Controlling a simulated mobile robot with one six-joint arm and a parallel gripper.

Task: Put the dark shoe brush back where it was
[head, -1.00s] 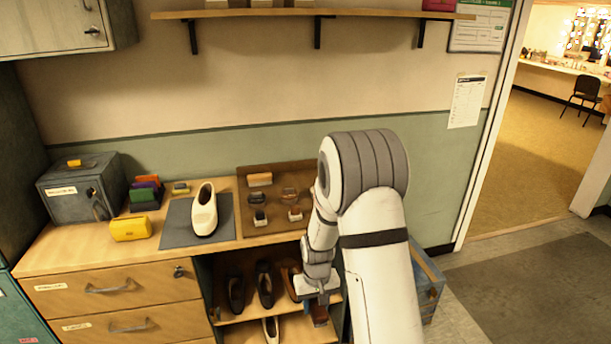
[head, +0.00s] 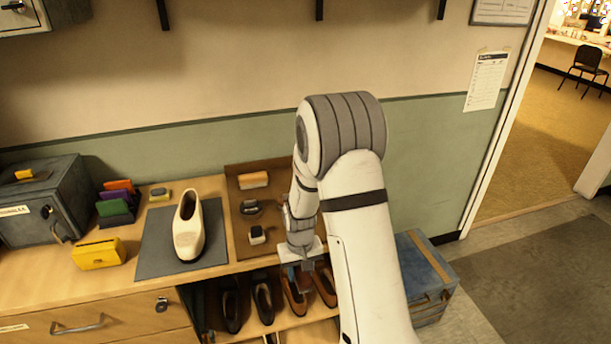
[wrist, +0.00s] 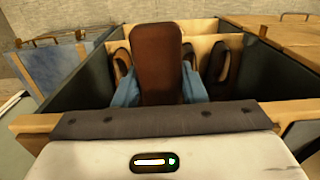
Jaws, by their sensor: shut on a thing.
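My gripper (head: 299,268) is shut on a dark reddish-brown block, which I take to be the dark shoe brush (wrist: 157,62). In the wrist view it stands upright between the blue fingertips, and its bristles cannot be made out. In the head view my gripper is in front of the counter's front edge, above the open shoe shelf. The brown tray (head: 276,203) lies on the counter behind it, apart from the brush. My arm hides the tray's right part.
On the tray are a light wooden brush (head: 254,180), a dark round item (head: 251,207) and a small brush (head: 257,235). A cream shoe (head: 188,230) stands on a grey mat (head: 153,240). A blue crate (head: 425,275) stands right.

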